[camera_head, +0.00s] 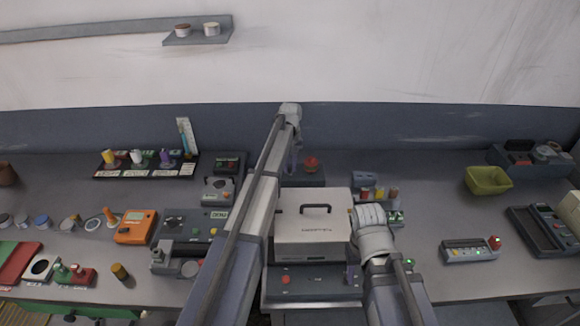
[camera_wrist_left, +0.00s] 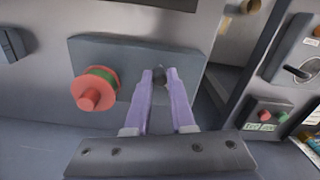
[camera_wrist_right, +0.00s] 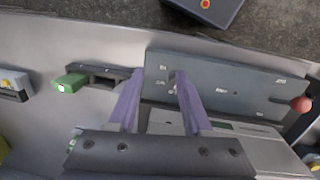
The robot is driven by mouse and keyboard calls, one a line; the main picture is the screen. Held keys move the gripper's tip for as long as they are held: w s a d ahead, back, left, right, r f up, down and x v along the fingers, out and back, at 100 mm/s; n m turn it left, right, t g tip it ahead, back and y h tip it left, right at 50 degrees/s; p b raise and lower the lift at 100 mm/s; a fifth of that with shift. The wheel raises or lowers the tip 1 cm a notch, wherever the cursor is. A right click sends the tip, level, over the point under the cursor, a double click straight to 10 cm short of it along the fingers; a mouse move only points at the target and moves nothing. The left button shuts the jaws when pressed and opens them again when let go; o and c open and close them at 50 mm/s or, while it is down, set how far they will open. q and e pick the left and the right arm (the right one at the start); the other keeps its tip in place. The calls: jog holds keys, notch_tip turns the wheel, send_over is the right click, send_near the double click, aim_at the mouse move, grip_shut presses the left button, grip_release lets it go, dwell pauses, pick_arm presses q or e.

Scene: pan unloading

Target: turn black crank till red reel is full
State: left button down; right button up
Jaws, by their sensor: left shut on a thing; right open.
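A red reel (camera_wrist_left: 84,96) with a green band behind its front flange sits on a grey panel (camera_wrist_left: 120,55) in the left wrist view. The dark crank (camera_wrist_left: 158,76), mostly hidden, is between the fingertips of my left gripper (camera_wrist_left: 160,74), to the right of the reel. My left gripper is shut on it. In the head view the red reel (camera_head: 311,161) shows small on a dark grey block behind the white box. My right gripper (camera_wrist_right: 158,80) is open in the right wrist view, over a grey plate (camera_wrist_right: 230,85) with small pale marks. How full the reel is, I cannot tell.
A white box (camera_head: 300,245) with a black handle stands in front of the reel's block. Small devices crowd the bench on the left. A yellow-green bin (camera_head: 488,180) stands at right. A lever with a red ball (camera_wrist_right: 300,104) shows beside my right gripper.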

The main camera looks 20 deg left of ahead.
dwell(0.3)
pick_arm(q)
jog(key=m, duration=0.3)
jog(key=shift+s+a+m, duration=0.55)
jog(key=shift+a+m, duration=0.1)
jog(key=shift+m, duration=0.75)
jog(key=shift+s+a+m, duration=0.1)
jog(key=shift+a+m, duration=0.15)
jog(key=shift+m, duration=0.75)
jog(key=c, duration=0.8)
grip_release()
jog(key=shift+o, duration=0.2)
jog(key=shift+r, duration=0.15)
pick_arm(e)
jog(key=shift+r, duration=0.2)
